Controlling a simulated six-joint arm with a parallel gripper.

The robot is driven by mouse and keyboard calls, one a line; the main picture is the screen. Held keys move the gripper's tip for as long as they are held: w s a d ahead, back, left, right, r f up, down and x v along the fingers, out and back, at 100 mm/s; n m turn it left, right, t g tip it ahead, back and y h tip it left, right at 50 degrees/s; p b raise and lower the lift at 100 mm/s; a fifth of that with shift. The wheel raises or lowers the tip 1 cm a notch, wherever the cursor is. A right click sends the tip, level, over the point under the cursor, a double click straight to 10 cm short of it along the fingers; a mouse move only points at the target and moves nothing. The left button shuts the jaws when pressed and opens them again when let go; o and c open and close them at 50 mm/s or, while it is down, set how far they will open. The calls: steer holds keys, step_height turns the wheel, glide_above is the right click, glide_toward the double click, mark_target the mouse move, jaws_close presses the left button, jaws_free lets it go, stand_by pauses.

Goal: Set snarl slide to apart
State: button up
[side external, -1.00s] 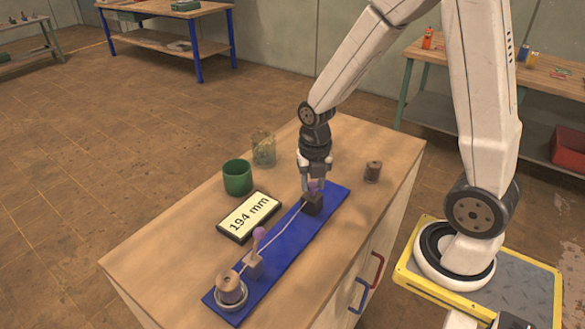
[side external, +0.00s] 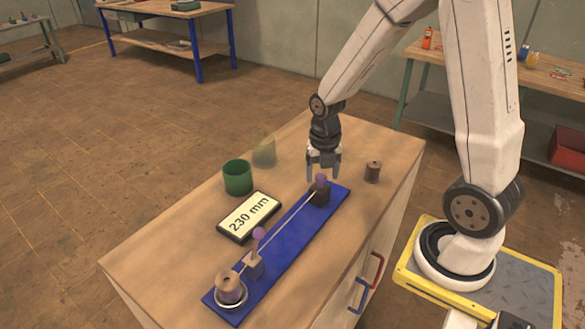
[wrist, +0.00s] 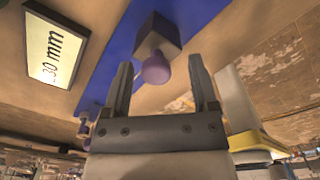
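A long blue board (side external: 284,247) lies on the table with two blocks on it. The far dark block (side external: 320,198) has a purple knob (side external: 321,180) and sits near the board's far end. The near block (side external: 254,266) also carries a purple knob (side external: 258,234). A pale line runs straight between the blocks towards a wooden spool (side external: 229,287) on a round holder. A display (side external: 249,216) reads 230 mm. My gripper (side external: 323,176) is open and empty above the far block. In the wrist view the far knob (wrist: 156,68) shows between its spread fingers.
A green cup (side external: 238,178) and a pale translucent cup (side external: 264,151) stand left of the board. A second spool (side external: 373,171) stands right of my gripper. Red (side external: 376,270) and blue (side external: 358,297) handles stick out from the cabinet front.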

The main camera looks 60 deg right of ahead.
steer(key=shift+a+r, duration=0.1)
steer(key=shift+r, duration=0.05)
steer(key=shift+r, duration=3.75)
steer(key=s+a+f+m+t, duration=0.1)
steer(key=a+m, duration=0.3)
steer(key=m, duration=0.9)
steer(key=s+a+f+m+t, duration=0.1)
steer(key=a+f+m, duration=0.3)
steer(key=m, duration=1)
steer(key=shift+s+a+t, duration=0.3)
steer(key=shift+s+a, duration=0.15)
steer(key=shift+s, duration=0.2)
